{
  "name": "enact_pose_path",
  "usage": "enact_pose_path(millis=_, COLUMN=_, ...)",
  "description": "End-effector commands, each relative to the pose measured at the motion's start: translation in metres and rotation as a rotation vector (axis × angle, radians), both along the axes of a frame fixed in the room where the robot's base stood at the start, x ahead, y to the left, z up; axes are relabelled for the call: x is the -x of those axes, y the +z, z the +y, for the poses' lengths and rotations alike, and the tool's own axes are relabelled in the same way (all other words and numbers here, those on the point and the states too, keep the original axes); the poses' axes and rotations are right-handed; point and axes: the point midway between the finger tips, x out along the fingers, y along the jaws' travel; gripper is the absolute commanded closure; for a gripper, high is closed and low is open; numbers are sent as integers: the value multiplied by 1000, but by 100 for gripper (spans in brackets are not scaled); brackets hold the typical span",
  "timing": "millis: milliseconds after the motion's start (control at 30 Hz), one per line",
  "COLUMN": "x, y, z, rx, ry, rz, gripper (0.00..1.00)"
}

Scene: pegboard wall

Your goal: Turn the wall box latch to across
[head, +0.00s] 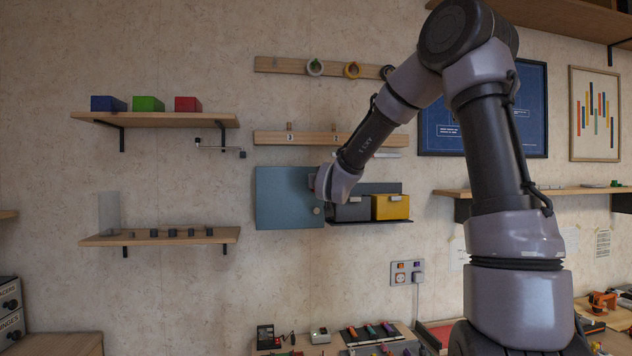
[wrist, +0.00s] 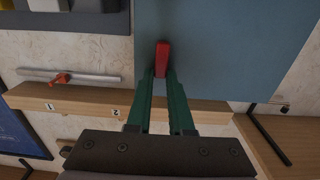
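The wall box (head: 275,205) is a flat blue-grey panel on the wall in the head view. It fills the upper middle of the wrist view (wrist: 225,50), which is turned upside down. The red latch (wrist: 162,56) shows on its face in the wrist view, lying crosswise to the wooden rail's length. My gripper (wrist: 161,76) has its two green fingers on either side of the latch's near end, with little or no gap visible. In the head view my gripper (head: 318,181) is at the panel's right part, and the latch is hidden there.
A dark shelf with a grey bin (head: 351,211) and a yellow bin (head: 391,207) adjoins the box on the right. A numbered wooden rail (head: 272,138) runs above it. A small shelf (head: 160,238) is to the left. The wall below the box is clear.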

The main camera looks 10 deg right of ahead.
Motion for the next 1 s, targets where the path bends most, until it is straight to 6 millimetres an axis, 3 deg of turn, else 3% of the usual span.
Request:
enact_pose_path(millis=467, x=0, y=0, z=2, rx=50, ry=1, rz=1, gripper=100)
enact_pose_path(millis=1000, x=1, y=-3, z=11, rx=480, ry=3, rz=1, gripper=100)
